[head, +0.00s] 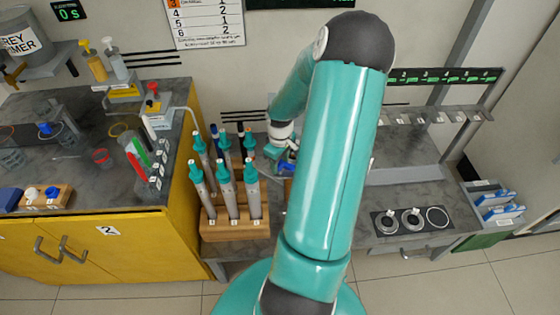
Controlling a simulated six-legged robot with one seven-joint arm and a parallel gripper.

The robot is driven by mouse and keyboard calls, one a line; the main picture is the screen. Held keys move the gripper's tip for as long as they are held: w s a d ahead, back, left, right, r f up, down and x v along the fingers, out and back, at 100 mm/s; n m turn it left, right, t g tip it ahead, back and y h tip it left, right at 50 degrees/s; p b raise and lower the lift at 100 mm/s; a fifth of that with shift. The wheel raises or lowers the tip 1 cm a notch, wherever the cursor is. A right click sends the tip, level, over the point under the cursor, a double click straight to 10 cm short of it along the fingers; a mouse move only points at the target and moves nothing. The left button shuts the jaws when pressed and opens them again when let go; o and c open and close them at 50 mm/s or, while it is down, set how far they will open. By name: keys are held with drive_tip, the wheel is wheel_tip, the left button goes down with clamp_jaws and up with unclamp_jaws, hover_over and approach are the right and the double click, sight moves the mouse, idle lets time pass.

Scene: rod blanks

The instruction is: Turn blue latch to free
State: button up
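A small blue part (287,168) shows right at my gripper, partly hidden by my arm. It may be the blue latch, but I cannot tell its position or whether my gripper touches it.
A wooden rack (234,229) with several grey, teal-capped rods stands just left of my arm. A yellow cabinet (130,245) with bottles and cups on top is at the left. A dark plate with round holders (412,221) lies right. Blue-and-white boxes (500,208) stand far right.

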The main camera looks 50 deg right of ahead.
drive_tip(key=c, duration=0.8)
drive_tip(key=shift+m, duration=0.3)
drive_tip(key=m, duration=0.9)
drive_tip(key=shift+m, duration=0.3)
drive_tip(key=o, duration=1)
